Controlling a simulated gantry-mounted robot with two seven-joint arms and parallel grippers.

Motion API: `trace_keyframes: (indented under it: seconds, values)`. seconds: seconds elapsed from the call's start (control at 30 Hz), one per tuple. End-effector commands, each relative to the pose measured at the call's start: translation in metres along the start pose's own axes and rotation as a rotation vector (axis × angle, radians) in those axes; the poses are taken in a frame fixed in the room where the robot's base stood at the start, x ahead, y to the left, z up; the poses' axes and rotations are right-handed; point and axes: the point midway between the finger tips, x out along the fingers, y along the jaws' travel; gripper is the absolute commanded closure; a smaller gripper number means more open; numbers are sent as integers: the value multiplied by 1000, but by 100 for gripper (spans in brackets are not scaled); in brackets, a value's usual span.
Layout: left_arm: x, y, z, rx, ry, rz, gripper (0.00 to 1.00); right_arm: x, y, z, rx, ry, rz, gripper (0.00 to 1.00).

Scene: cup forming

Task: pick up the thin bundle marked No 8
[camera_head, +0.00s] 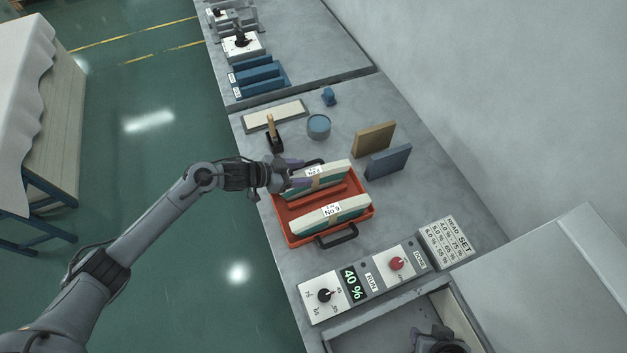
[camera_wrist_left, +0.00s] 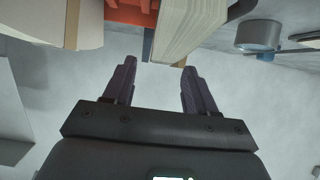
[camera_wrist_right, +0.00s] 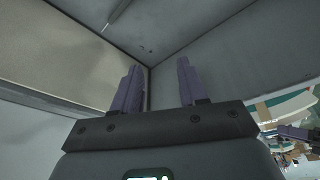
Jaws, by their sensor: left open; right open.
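An orange tray (camera_head: 368,212) on the bench holds two thin cream-and-green bundles. The far bundle (camera_head: 335,175) has a white label that is partly hidden, and I cannot read its number surely. The near bundle (camera_head: 335,210) has an upside-down label that looks like No 9. My left gripper (camera_head: 297,174) is open at the left end of the far bundle. In the left wrist view, my left fingers (camera_wrist_left: 159,68) point toward the end of a cream bundle (camera_wrist_left: 192,28), with nothing clasped. My right gripper (camera_wrist_right: 158,65) is open and empty, facing grey panels.
A control panel (camera_head: 358,283) showing 40 % and a READ/SET sign (camera_head: 448,241) stand nearer. A blue-topped tin (camera_head: 318,126), a brush-like tool (camera_head: 273,134), a tan block (camera_head: 374,139) and a blue block (camera_head: 388,162) stand beyond the tray. A grey box (camera_head: 540,270) is at lower right.

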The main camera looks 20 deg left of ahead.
Motion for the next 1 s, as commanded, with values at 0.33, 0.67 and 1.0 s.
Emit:
trace_keyframes:
  seconds: [0.33,0.67,1.0]
  values:
    - [41,-1,2,-1,1,0,44,4,-2,0,5,2,-4,57]
    - [50,-1,2,0,0,0,44,4,0,1,0,1,0,57]
    - [50,-1,2,0,0,0,86,4,1,1,-7,0,5,57]
